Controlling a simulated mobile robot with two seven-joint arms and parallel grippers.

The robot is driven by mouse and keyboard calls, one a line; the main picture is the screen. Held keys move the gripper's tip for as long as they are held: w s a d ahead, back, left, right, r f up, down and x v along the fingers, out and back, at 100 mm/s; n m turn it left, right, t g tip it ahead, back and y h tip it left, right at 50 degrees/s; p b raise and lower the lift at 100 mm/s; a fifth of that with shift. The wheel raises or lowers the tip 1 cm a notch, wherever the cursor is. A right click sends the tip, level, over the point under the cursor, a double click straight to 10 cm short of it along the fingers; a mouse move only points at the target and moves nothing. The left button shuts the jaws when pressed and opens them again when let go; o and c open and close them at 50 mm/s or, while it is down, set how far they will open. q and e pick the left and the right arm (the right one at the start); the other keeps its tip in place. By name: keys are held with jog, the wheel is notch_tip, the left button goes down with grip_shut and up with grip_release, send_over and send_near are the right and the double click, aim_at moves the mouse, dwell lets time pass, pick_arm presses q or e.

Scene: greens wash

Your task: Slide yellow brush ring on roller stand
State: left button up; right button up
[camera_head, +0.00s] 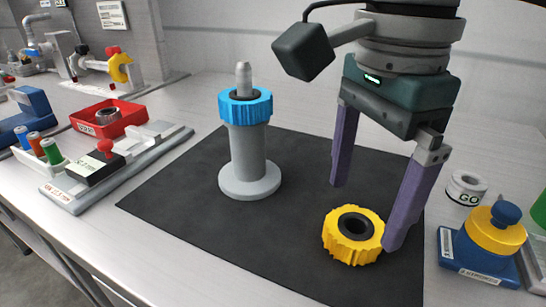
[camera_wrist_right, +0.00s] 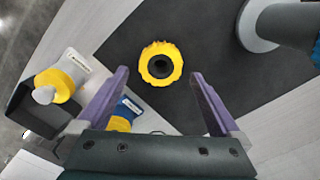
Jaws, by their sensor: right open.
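The yellow brush ring (camera_head: 340,243) lies flat on the black mat (camera_head: 290,262), its dark hub facing up. It also shows in the right wrist view (camera_wrist_right: 147,67). The grey roller stand (camera_head: 247,160) stands upright on the mat to the left, with a blue ring (camera_head: 245,106) around its upper part and a bare pointed tip above. My right gripper (camera_head: 365,215) is open and empty, fingers pointing down, with one finger beside the yellow ring's right edge in the head view. In the right wrist view the ring sits between and beyond the fingertips (camera_wrist_right: 160,78). My left gripper is not in view.
A blue holder with a yellow ring (camera_head: 495,232) and a white "GO" ring (camera_head: 466,187) stand at the right. The mat between stand and yellow ring is clear.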

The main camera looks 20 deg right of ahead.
aim_at(358, 219)
notch_tip(358, 219, down, 4)
jog(key=shift+f, duration=0.1)
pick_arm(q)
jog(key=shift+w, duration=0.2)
pick_arm(e)
jog(key=c, duration=1.2)
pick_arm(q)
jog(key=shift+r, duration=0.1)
